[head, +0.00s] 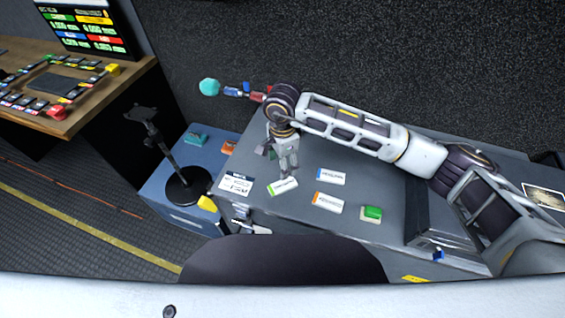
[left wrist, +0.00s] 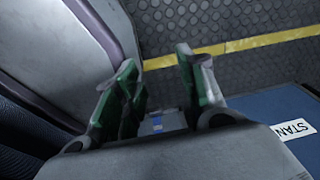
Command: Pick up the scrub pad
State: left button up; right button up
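A small green block with a pale edge (head: 372,213) lies on the grey worktop (head: 395,190), right of the white cartons; it looks most like the scrub pad, but I cannot be sure at this size. My right gripper (head: 288,168) hangs over the worktop, well left of the green block, just above a white and green carton (head: 283,186). Its fingers are close together, and whether they are shut is unclear. My left gripper (left wrist: 158,75) is open and empty in the left wrist view, with its green-padded fingers apart over the floor.
Two white cartons with coloured ends (head: 331,178) (head: 328,203) lie between my right gripper and the green block. A white card (head: 236,184) lies at the left. A black stand (head: 188,187) stands on a blue cabinet (head: 160,185). A dark metal case (head: 425,215) is at the right.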

aim_at(369, 213)
jog(key=z, duration=1.25)
